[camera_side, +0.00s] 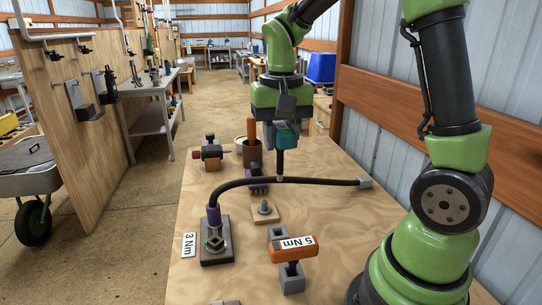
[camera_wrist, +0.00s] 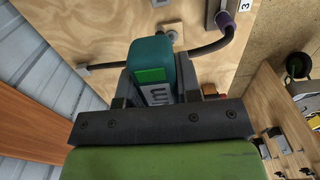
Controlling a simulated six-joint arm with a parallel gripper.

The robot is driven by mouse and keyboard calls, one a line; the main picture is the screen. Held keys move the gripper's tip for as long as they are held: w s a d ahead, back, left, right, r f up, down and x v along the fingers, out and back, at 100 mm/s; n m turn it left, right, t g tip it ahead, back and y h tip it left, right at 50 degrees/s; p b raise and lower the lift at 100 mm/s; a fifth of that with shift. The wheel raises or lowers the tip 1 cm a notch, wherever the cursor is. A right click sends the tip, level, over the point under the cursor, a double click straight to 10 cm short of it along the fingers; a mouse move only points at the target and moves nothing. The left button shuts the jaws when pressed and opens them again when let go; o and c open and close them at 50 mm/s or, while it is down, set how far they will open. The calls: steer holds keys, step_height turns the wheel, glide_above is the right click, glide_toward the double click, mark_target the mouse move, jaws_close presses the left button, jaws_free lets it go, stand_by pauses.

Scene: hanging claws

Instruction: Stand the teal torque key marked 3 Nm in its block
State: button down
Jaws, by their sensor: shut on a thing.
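My gripper (camera_side: 281,119) is shut on the teal torque key (camera_side: 287,136) and holds it above the table. The key's dark shaft points down; its lower end overlaps a black hose in the side view, and I cannot tell if they touch. In the wrist view the teal key (camera_wrist: 150,56) sits between my fingers, with a green patch and a partly hidden white label. A grey block (camera_side: 277,232) stands behind an orange key (camera_side: 292,249) marked 5 Nm, which stands upright in another grey block (camera_side: 291,281).
The black hose (camera_side: 325,181) curves across the table from a purple sleeve (camera_side: 213,216) on a dark base plate (camera_side: 217,256) to a grey end piece (camera_side: 365,182). A wooden pad (camera_side: 265,215) with a grey stud lies mid-table. A brown cup (camera_side: 252,156) stands behind.

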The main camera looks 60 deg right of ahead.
steer(key=shift+f, duration=0.15)
step_height(320, 180, down, 12)
steer(key=shift+r, duration=0.2)
stand_by(0.9)
steer(key=shift+f, duration=0.3)
stand_by(0.8)
steer(key=shift+f, duration=2.25)
steer(key=c, duration=0.7)
jaws_free()
steer(key=shift+c, duration=0.2)
